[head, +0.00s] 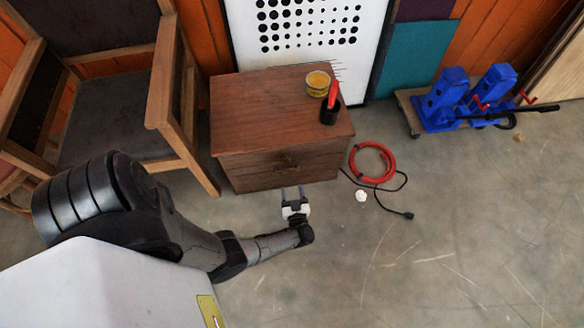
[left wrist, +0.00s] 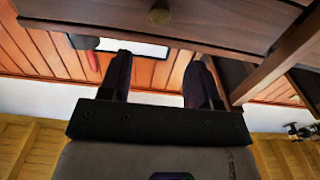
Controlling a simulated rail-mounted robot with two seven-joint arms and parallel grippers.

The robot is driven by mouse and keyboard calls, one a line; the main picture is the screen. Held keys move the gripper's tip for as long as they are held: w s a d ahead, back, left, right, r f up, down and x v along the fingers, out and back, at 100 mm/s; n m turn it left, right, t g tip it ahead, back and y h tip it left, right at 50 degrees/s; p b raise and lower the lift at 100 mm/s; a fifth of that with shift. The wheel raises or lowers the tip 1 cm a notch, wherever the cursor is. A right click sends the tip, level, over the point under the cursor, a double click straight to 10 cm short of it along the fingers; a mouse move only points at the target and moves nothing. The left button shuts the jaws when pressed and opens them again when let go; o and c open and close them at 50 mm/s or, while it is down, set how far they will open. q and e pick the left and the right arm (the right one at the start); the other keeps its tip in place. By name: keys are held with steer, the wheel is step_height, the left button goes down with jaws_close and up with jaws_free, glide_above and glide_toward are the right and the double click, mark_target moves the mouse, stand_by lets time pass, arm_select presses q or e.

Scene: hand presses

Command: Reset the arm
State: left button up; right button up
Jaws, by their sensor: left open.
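My left arm (head: 180,235) comes in from the left in the head view. Its gripper (head: 293,190) is in front of the wooden cabinet (head: 290,165), its fingers pointing towards the cabinet's front. The gripper is open, with nothing between its fingers. In the left wrist view the two dark fingers (left wrist: 158,80) stand apart. The cabinet's drawer front with its round knob (left wrist: 160,14) shows at the top of that view. My right gripper is not in view.
A yellow tin (head: 318,82) and a dark cup with a red-handled thing (head: 330,108) stand on the cabinet. A red coil (head: 372,162), a black cable and a small white object (head: 361,196) lie on the floor. Blue presses (head: 450,100) stand at the right. A wooden armchair (head: 110,110) is at the left.

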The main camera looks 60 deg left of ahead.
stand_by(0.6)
arm_select(q)
steer(key=w+d+f+m+t+h, duration=0.4)
steer(key=w+d+t+h, duration=0.2)
steer(key=w+d+h, duration=0.45)
steer(key=w+d+r+m+g+h, duration=0.3)
steer(key=w+d+r+m+h, duration=0.2)
steer(key=d+r+m+h, duration=0.45)
steer(key=s+a+r+m+g+y+p, duration=0.15)
steer(key=s+r+p, duration=0.4)
steer(key=r, duration=0.55)
steer(key=s+a+r+p, duration=0.35)
steer(key=s+r, duration=0.25)
steer(key=r, duration=0.5)
steer(key=s+a+r+g+y+p, duration=0.15)
steer(key=s+r+p, duration=0.4)
steer(key=r, duration=0.55)
steer(key=s+r+m+g+p, duration=0.1)
steer(key=s+r+g+p, duration=0.1)
steer(key=s+r+p, duration=0.8)
step_height(320, 180, up, 34)
steer(key=s+p, duration=0.1)
steer(key=p, duration=3.6)
steer(key=shift+a, duration=0.15)
